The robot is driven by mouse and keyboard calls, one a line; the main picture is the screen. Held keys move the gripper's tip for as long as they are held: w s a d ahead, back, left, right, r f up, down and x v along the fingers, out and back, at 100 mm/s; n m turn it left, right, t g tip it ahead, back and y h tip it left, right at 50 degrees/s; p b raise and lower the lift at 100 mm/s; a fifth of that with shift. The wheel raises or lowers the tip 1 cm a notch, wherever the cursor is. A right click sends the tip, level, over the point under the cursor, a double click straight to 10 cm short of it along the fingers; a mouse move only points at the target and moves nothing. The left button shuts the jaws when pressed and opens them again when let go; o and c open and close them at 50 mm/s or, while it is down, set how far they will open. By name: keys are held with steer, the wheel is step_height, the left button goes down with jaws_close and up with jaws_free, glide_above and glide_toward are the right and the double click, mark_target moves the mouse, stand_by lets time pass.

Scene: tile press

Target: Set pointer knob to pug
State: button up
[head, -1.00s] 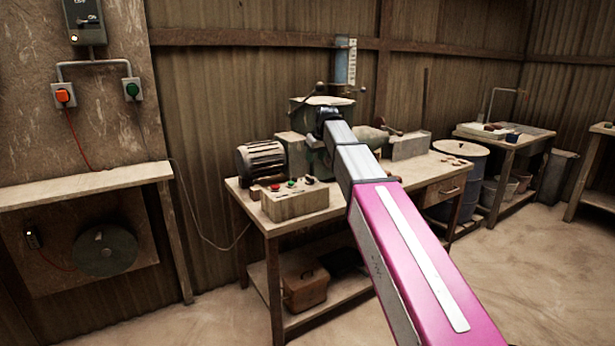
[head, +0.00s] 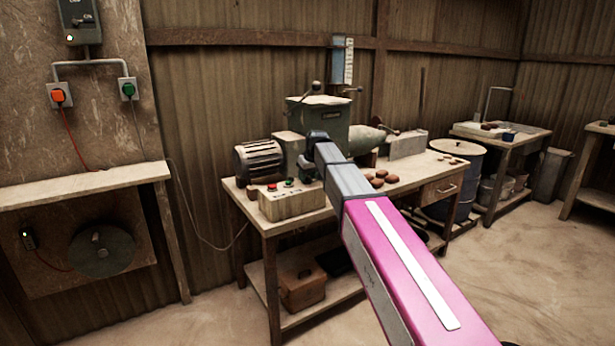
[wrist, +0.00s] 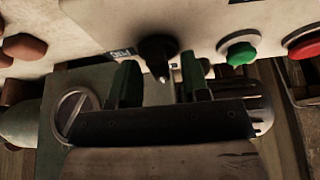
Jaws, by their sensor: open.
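The pointer knob (wrist: 155,48) is black with a pale-tipped pointer. In the wrist view it sits on the pale control box (wrist: 190,22), just beyond the fingertips and roughly between them. My gripper (wrist: 161,75) is open, its two dark green fingers either side of the pointer tip, with no clear contact. A small dark label (wrist: 118,53) lies beside the knob; its lettering is too small to read surely. In the head view my gripper (head: 308,168) is over the right end of the control box (head: 288,206), and the knob is hidden there.
A green button (wrist: 240,52) and a red button (wrist: 304,46) stand right of the knob in the wrist view. The motor (head: 258,160) and green machine hopper (head: 320,117) stand close behind the box. Brown lumps (head: 382,178) lie on the bench to the right.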

jaws_close()
steer(key=shift+m, duration=0.4)
steer(key=m+h, duration=0.1)
steer(key=m, duration=0.2)
steer(key=shift+a+m+t+h, duration=0.1)
steer(key=shift+m+t+h, duration=0.3)
steer(key=m+h, duration=0.1)
steer(key=m, duration=0.3)
steer(key=shift+m+h, duration=0.3)
steer(key=shift+h, duration=0.1)
steer(key=m, duration=0.2)
steer(key=m+h, duration=0.1)
steer(key=m, duration=0.1)
steer(key=shift+a+g+h, duration=0.15)
steer(key=shift+g+h, duration=0.15)
steer(key=shift+g, duration=0.1)
steer(key=m+g+h, duration=0.1)
steer(key=m, duration=0.3)
steer(key=shift+w+m, duration=0.1)
steer(key=shift+m, duration=0.2)
